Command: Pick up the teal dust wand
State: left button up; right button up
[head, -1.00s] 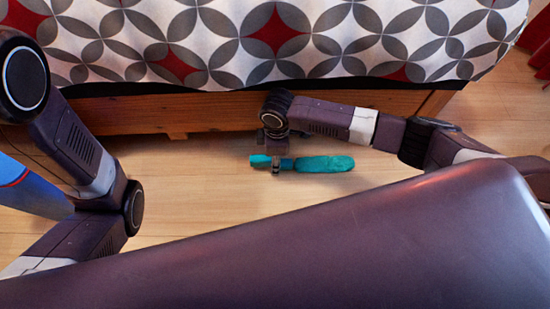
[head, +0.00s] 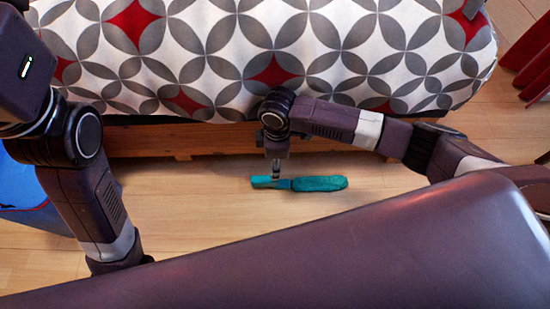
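The teal dust wand (head: 318,184) lies on or just above the wooden floor in front of the bed, its fluffy end to the right and its narrow handle to the left. My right gripper (head: 276,176) points down over the handle, with its fingers at or touching it. The fingers look like one narrow shape from here, so I cannot see whether they are closed around the handle. My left arm comes in at the left, and its gripper is not in view.
The bed (head: 240,50) with a patterned cover and wooden frame (head: 200,138) stands just behind the wand. A blue container (head: 25,195) is at the left, partly behind my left arm. The floor around the wand is clear.

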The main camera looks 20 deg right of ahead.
aim_at(328, 184)
jog(key=k, duration=1)
